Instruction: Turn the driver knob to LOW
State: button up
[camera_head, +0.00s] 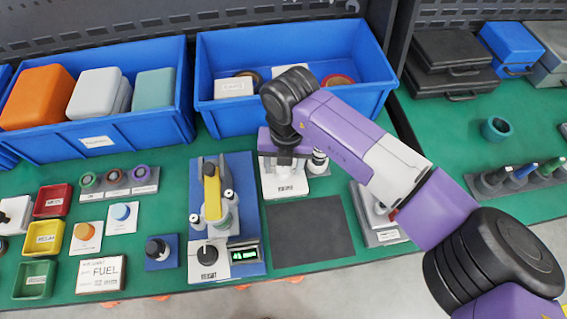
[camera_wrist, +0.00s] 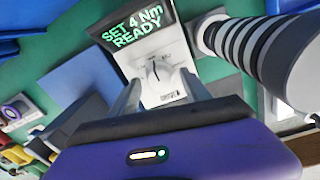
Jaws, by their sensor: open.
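The driver unit is a white box (camera_head: 285,188) right of the blue test stand, and my gripper (camera_head: 284,158) hangs over it. In the wrist view its dark display (camera_wrist: 135,36) reads "SET 4 Nm READY" in green. Below the display is a small knob (camera_wrist: 158,72) on the white panel, with marks around it. My gripper (camera_wrist: 160,80) is open, its two fingers apart on either side of the knob panel. I cannot tell whether they touch anything. The knob's pointer setting is too small to read. In the head view my gripper and arm hide the knob.
The blue test stand (camera_head: 245,170) with a black dial and a green display stands left of the driver. A striped cylinder (camera_wrist: 245,42) is close on the right in the wrist view. A dark mat (camera_head: 305,232) lies clear in front. Blue bins (camera_head: 230,115) stand behind.

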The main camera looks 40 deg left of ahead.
aim_at(285, 169)
notch_tip(285, 169, up, 8)
jog(key=shift+w+d+f+b, duration=0.1)
jog(key=shift+w+f+b, duration=0.1)
jog(key=shift+b, duration=0.25)
jog(key=shift+s, duration=0.15)
dwell(1.3)
